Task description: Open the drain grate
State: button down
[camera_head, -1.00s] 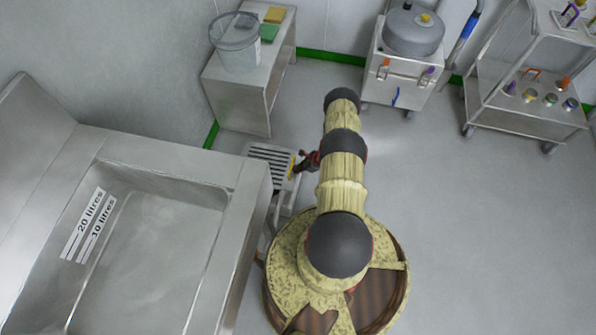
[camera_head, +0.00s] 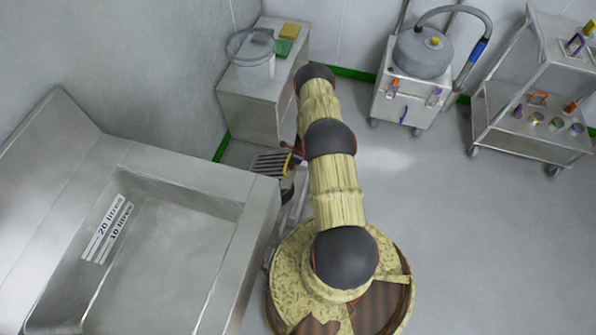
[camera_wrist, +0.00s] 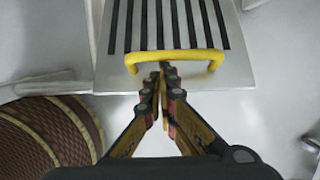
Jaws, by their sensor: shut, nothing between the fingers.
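The drain grate (camera_head: 268,161) is a slotted metal panel at floor level, beside the sink. It also fills the top of the wrist view (camera_wrist: 215,65), with dark parallel slots and a yellow bar handle (camera_wrist: 174,57) near its near edge. My gripper (camera_wrist: 162,68) is shut with nothing between its fingers. Its fingertips appear at the middle of the handle in the picture; I cannot tell whether they touch it. In the head view my arm hides most of the gripper and part of the grate. The grate looks flat and closed.
A steel sink (camera_head: 262,215) stands close on the left. A steel cabinet (camera_head: 250,110) with a clear bucket (camera_head: 254,70) is behind the grate. A vacuum unit (camera_head: 408,95) and a wheeled trolley (camera_head: 530,145) stand at the back. Floor on the right is clear.

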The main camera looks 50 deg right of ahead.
jog(key=w+a+r+p, duration=0.3)
jog(key=w+a+r, duration=0.4)
jog(key=w+r, duration=0.3)
jog(key=w, duration=0.3)
jog(key=shift+r, duration=0.2)
jog(key=shift+d+r, duration=0.1)
dwell(0.4)
jog(key=s+d+r+p, duration=0.2)
jog(key=s+r+p, duration=0.2)
jog(key=r, duration=0.3)
jog(key=shift+s+d+r+p, duration=0.3)
jog(key=shift+s+d+r, duration=0.05)
jog(key=shift+s, duration=0.25)
